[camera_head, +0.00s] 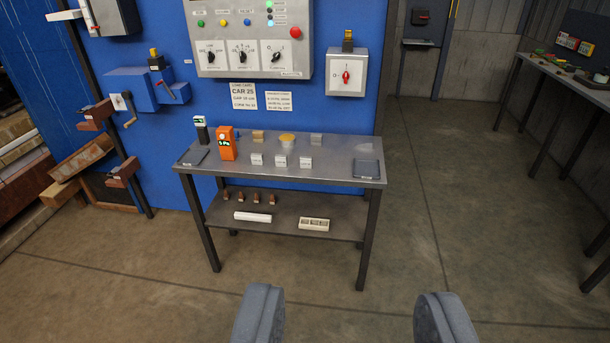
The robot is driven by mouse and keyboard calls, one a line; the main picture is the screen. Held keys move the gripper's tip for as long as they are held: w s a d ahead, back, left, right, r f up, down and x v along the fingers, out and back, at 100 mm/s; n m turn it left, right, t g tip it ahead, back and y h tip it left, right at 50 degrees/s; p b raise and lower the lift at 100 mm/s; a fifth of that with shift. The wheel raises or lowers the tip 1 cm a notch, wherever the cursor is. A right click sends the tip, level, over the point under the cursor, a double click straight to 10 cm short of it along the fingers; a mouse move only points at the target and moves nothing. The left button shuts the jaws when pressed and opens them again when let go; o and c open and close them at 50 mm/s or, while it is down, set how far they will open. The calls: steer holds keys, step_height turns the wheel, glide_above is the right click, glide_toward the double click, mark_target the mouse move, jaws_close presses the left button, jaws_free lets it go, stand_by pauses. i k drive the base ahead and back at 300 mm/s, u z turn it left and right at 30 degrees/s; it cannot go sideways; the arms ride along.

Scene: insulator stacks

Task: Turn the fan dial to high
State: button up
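A grey control panel (255,32) is fixed to the blue wall above the table. Three dials sit in a row on its lower part: a left dial (211,55), a middle dial (243,56) and a right dial (277,56). Their labels are too small to read, so I cannot tell which is the fan dial or its setting. My gripper (352,318) is open and empty, its two fingers wide apart at the bottom of the view. It is well in front of the panel and touches nothing.
A steel table (340,143) with small items stands below the panel. A switch box with a red knob (346,77) is right of the panel. A blue vise-like box with a crank (140,90) is at left. The floor (430,220) at right is clear; a workbench (570,75) stands beyond.

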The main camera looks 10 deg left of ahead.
mark_target(211, 56)
steer(key=z, duration=0.05)
steer(key=i, duration=1.1)
steer(key=u, duration=2.6)
steer(key=i, duration=1)
steer(key=z, duration=2.15)
